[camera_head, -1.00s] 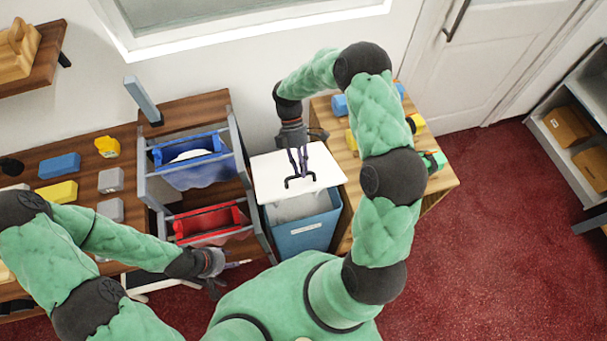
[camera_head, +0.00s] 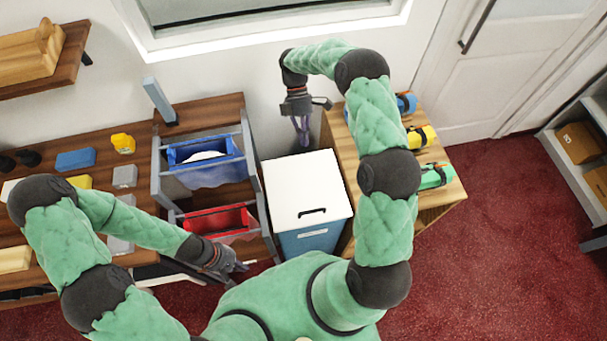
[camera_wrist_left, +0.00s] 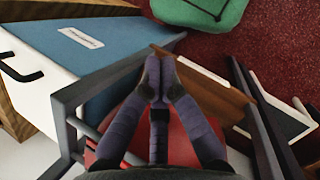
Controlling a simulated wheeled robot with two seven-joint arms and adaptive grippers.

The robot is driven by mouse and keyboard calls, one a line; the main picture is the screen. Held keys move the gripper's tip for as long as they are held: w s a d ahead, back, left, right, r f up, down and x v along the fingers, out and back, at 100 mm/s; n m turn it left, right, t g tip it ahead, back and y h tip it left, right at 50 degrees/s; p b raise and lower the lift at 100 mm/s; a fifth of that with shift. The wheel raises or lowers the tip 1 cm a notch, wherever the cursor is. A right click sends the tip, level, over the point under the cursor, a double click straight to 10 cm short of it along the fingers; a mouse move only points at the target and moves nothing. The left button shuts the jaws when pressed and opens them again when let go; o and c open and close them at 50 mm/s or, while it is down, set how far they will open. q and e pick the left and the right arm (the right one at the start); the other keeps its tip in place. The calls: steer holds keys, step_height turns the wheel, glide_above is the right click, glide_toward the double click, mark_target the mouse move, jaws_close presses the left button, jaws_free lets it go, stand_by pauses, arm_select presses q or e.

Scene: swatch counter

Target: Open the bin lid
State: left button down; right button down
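The bin (camera_head: 307,240) is blue with a white flat lid (camera_head: 300,180) that lies down over its top. A dark bar handle (camera_head: 312,211) sits near the lid's front edge. In the left wrist view the lid (camera_wrist_left: 30,85) and blue bin (camera_wrist_left: 90,55) show at the upper left. My right gripper (camera_head: 304,143) hangs at the lid's back edge, clear of the handle; its finger gap is too small to judge. My left gripper (camera_head: 232,267) is left of the bin, near the rack's front; the left wrist view shows its fingertips (camera_wrist_left: 158,82) together and empty.
Left of the bin stands a grey rack with a blue tray (camera_head: 205,165) and a red tray (camera_head: 215,222). A wooden table (camera_head: 452,190) with coloured rolls stands close on the right. The wall is behind; red carpet is open at right.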

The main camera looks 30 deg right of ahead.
arm_select(q)
steer(key=w+d+r+n+g+h, duration=0.1)
steer(key=d+r+n+g+h, duration=0.15)
steer(key=d+n, duration=0.3)
steer(key=d+r+n+g+h, duration=0.1)
steer(key=d+r+n+h, duration=0.1)
steer(key=d+n+h, duration=0.3)
steer(key=w+d+r+n+t+h, duration=0.6)
steer(key=w+d+r+n+h, duration=0.2)
steer(key=w+n, duration=0.35)
steer(key=d+r+m, duration=0.1)
steer(key=d+r, duration=0.1)
steer(key=d, duration=0.7)
steer(key=shift+w+d, duration=0.15)
steer(key=shift+d, duration=0.2)
steer(key=shift+g, duration=0.25)
arm_select(e)
steer(key=c, duration=1.1)
jaws_free()
